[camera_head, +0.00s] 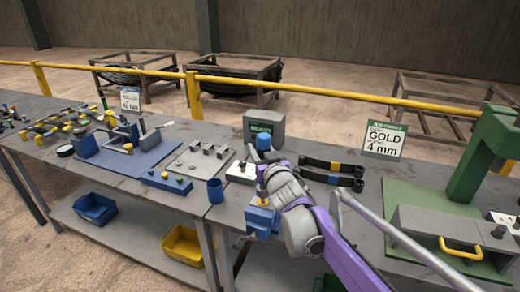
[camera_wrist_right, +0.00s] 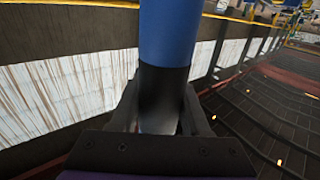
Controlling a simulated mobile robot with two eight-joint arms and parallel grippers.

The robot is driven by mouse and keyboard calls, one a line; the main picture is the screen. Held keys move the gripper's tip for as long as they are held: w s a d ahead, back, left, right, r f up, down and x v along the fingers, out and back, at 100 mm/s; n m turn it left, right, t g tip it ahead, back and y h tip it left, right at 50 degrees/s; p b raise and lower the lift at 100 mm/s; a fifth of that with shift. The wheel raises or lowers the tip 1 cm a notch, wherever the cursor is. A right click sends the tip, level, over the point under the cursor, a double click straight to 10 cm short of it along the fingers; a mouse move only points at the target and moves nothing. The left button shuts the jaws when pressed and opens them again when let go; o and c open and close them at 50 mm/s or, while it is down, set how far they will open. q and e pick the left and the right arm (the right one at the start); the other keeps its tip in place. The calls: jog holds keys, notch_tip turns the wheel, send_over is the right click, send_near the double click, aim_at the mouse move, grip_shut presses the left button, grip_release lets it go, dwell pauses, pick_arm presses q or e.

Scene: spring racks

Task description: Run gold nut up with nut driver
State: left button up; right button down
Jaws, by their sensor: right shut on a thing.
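The nut driver has a blue handle (camera_head: 263,142) and stands roughly upright in my right gripper (camera_head: 266,165). In the right wrist view the gripper (camera_wrist_right: 160,118) is shut around the black collar (camera_wrist_right: 163,88) below the blue handle. In the head view the driver is above a blue fixture (camera_head: 258,219) at the bench's front edge. A small gold-coloured piece (camera_head: 263,202) shows on top of the fixture; I cannot tell surely that it is the gold nut. The gripper hides the driver's lower end, so contact is unclear. My left gripper is not in view.
A sign (camera_head: 384,140) reads GOLD 4 mm. Dark bars with yellow and blue bands (camera_head: 333,166) lie right of the driver. A green press (camera_head: 470,165) stands at the right. A blue cup (camera_head: 215,191) and a grey box with a screen (camera_head: 264,126) stand nearby.

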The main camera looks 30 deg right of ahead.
jog(key=shift+f+b, duration=0.8)
jog(key=shift+f, duration=0.7)
dwell(2.3)
jog(key=shift+r, duration=0.15)
jog(key=shift+r+p, duration=1.3)
jog(key=shift+r, duration=0.55)
jog(key=shift+r+p, duration=0.75)
jog(key=shift+r, duration=0.8)
jog(key=shift+f, duration=0.1)
